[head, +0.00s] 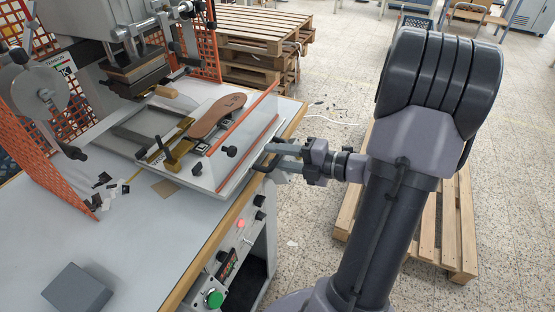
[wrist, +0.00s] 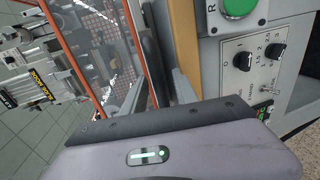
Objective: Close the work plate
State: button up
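The work plate (head: 233,183) is a pale slide pulled out toward the table's right edge, with an orange-edged clear guard (head: 241,124) along its front. A brown sole-shaped piece (head: 217,115) lies on it in a holder. A dark handle (head: 262,163) sticks out at the plate's front. My gripper (head: 277,157) is at this handle, its fingers pointing toward the plate. In the wrist view the two grey fingers (wrist: 160,90) stand apart beside the clear guard. Whether they touch the handle is hard to see.
The stamping head (head: 137,72) stands above the rear of the slide, between orange mesh guards (head: 45,150). A grey block (head: 77,291) lies on the table's front left. A control panel with a green button (head: 213,298) is below the edge. Wooden pallets (head: 255,40) stand behind.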

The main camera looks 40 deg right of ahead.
grip_shut()
dwell(1.4)
